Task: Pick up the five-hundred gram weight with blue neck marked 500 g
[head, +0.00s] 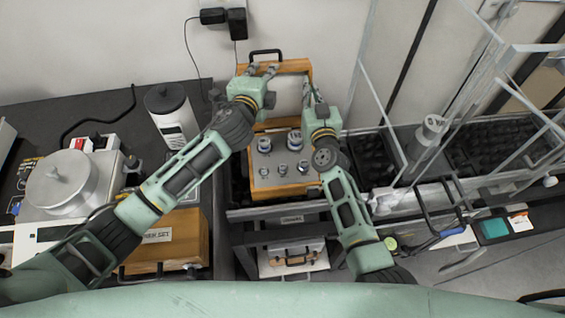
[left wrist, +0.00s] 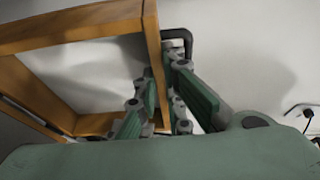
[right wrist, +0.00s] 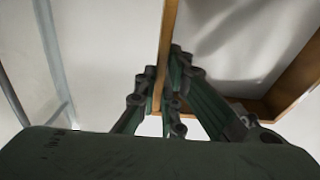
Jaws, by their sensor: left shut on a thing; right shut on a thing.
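An open wooden weight case (head: 285,188) stands in the middle of the head view with several metal weights in it. Two larger weights stand at its back, a left one (head: 264,145) and a right one (head: 295,138); their markings and neck colours are too small to read. My left gripper (head: 262,71) is shut on the left part of the raised wooden lid (head: 285,67); the left wrist view shows its fingers around the frame edge (left wrist: 152,50). My right gripper (head: 308,88) is shut on the lid's right edge, also seen in the right wrist view (right wrist: 167,40).
A balance with a round pan (head: 62,180) and a grey cylinder (head: 172,112) stand on the left table. A closed wooden box (head: 170,240) is at lower left. Glass panels and a frame (head: 470,80) rise on the right. A power adapter (head: 225,20) hangs on the wall.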

